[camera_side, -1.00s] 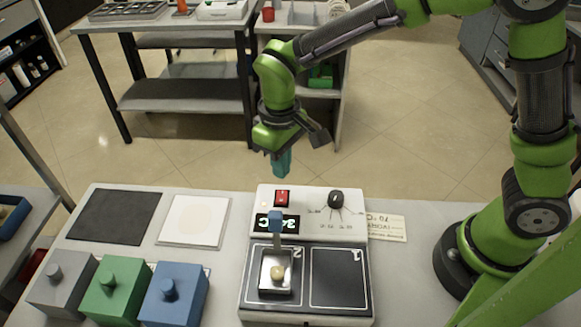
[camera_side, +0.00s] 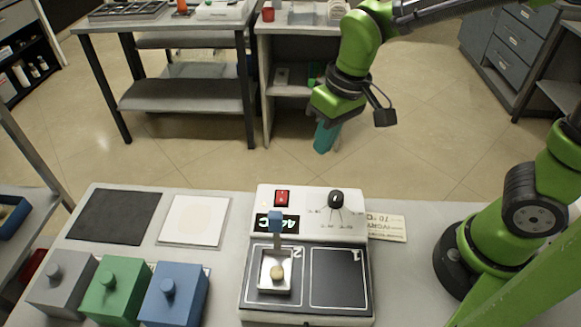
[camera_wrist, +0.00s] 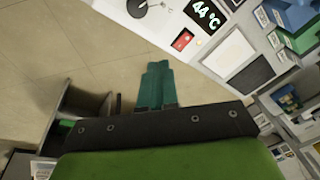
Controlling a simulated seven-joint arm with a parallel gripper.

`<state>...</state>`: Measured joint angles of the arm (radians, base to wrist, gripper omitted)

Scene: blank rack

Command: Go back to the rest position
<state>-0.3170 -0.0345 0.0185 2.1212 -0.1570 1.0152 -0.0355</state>
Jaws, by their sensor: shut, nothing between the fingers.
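My gripper (camera_side: 324,138) is in the air behind the far edge of the bench, over the floor. Its teal fingers are together and hold nothing. In the wrist view the shut fingers (camera_wrist: 157,82) show against the floor. In the side view a white heating device (camera_side: 309,255) stands on the bench, well below and nearer than my gripper. Its display (camera_wrist: 207,16) reads 44 °C in the wrist view. A small metal pan (camera_side: 275,287) with a blue-tipped handle sits on the plate marked 2, with a pale round piece (camera_side: 277,272) in it. The plate marked 1 (camera_side: 338,278) is bare.
Grey (camera_side: 63,284), green (camera_side: 115,291) and blue (camera_side: 173,294) knobbed blocks stand at the front left. A dark mat (camera_side: 118,216) and a white pad (camera_side: 194,220) lie behind them. A label card (camera_side: 388,228) lies right of the device. Shelved tables stand across the floor.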

